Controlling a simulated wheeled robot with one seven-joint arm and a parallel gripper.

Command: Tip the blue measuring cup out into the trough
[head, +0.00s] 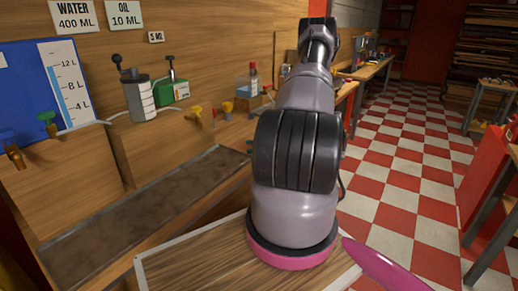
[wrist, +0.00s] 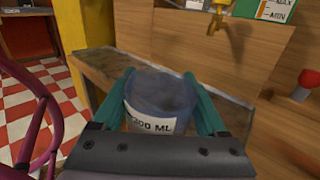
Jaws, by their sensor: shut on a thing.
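The blue measuring cup (wrist: 160,105), translucent with a white label reading about 200 ML, sits between the teal fingers of my gripper (wrist: 160,82) in the wrist view. The fingers press on both its sides. Its open top faces up and its inside shows, but I cannot tell how full it is. The trough (head: 130,222) is a long, dark-stained channel with a metal rim, at the left in the head view. It also shows behind the cup in the wrist view (wrist: 98,68). My arm hides the gripper and cup in the head view.
Checkered floor (head: 410,170) is open at the right.

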